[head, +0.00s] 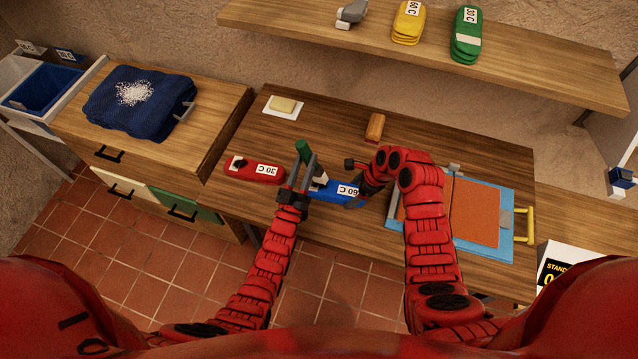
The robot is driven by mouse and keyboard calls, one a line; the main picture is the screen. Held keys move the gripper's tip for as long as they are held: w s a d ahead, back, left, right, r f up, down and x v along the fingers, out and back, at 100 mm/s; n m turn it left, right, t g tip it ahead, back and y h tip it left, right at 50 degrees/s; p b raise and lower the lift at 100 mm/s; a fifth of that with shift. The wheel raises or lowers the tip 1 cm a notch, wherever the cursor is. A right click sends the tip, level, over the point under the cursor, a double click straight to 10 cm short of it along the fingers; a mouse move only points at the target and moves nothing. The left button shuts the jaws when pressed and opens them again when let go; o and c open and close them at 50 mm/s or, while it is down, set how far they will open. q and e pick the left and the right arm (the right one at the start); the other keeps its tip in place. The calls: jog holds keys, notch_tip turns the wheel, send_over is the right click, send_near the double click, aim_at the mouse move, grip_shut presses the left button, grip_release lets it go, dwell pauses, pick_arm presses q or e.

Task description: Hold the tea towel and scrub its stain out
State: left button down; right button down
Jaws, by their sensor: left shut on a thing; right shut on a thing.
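My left gripper (302,176) is over the middle of the dark wooden table, shut on an upright green thing (303,150) that leans slightly. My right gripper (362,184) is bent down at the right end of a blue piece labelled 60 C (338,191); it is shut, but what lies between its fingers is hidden. A red piece labelled 30 C (255,171) with a dark patch lies left of my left gripper. A wooden block, perhaps a brush (375,124), lies further back. I cannot tell for certain which cloth is the tea towel, and no stain shows clearly between the grippers.
A navy cloth with a white speckled patch (134,92) lies on the left cabinet. A pale block (283,104) rests on a white sheet. A blue-edged orange board (475,212) is at right, partly behind my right arm. A shelf (540,62) overhangs the back.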

pick_arm(q)
jog(key=shift+f, duration=0.5)
jog(key=shift+f, duration=0.3)
jog(key=shift+s+a, duration=0.25)
jog(key=shift+s, duration=0.8)
jog(key=shift+w+d+r, duration=0.1)
jog(key=shift+w+d, duration=0.15)
jog(key=shift+w, duration=0.75)
jog(key=shift+w+d+r, duration=0.1)
jog(key=shift+w+d, duration=0.15)
jog(key=shift+w, duration=0.75)
jog(key=shift+f, duration=0.1)
